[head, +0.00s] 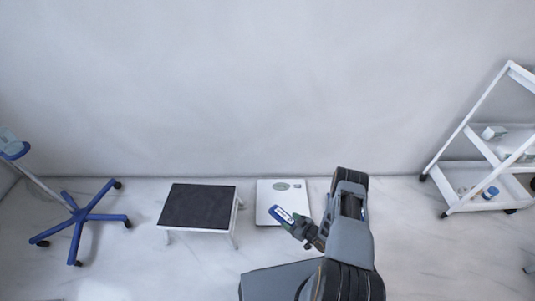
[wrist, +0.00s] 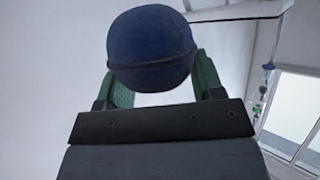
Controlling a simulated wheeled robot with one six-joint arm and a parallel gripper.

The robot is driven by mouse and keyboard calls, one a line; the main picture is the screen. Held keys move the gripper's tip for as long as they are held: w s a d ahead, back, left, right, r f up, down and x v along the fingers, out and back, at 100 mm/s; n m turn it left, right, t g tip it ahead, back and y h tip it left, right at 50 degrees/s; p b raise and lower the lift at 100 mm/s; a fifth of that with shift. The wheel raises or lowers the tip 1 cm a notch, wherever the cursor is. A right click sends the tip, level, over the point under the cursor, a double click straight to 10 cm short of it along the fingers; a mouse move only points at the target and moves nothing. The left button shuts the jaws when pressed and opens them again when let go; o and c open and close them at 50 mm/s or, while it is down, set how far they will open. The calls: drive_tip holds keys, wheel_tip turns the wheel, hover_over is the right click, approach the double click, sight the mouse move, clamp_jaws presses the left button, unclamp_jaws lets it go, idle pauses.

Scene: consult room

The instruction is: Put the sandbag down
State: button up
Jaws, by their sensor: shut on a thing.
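The sandbag (wrist: 150,48) is dark blue and rounded in the wrist view, held between the two green fingers of my gripper (wrist: 160,80). In the head view the sandbag (head: 281,214) shows as a small blue thing with a pale label. My gripper (head: 300,226) is shut on it there, with the sandbag overlapping the lower part of a white scale in the picture. The height of the sandbag above the floor is hard to tell.
A step stool (head: 198,206) with a black top stands left of the white scale (head: 262,196). A blue wheeled stand base (head: 79,216) is at the far left. A white shelf cart (head: 478,168) holding small items stands at the right. Floor between my arm and the cart is clear.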

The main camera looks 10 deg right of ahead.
drive_tip(key=w+a+r+m+t+h, duration=0.1)
drive_tip(key=w+r+m+h, duration=0.3)
drive_tip(key=r, duration=0.7)
drive_tip(key=w+a+r+m+t+h, duration=0.1)
drive_tip(key=w+r+h, duration=0.1)
drive_tip(key=w+r, duration=0.65)
drive_tip(key=s+a+r+m+h+p, duration=0.1)
drive_tip(key=s+r+p, duration=0.1)
drive_tip(key=r+p, duration=1.5)
drive_tip(key=s+a+r+m+h+p, duration=0.1)
drive_tip(key=r+p, duration=1.2)
drive_tip(key=r, duration=0.8)
drive_tip(key=s+f, duration=0.2)
drive_tip(key=s, duration=0.6)
drive_tip(key=shift+d+f+p, duration=0.15)
drive_tip(key=shift+d+p, duration=0.05)
drive_tip(key=shift+p, duration=0.15)
drive_tip(key=shift+a, duration=0.1)
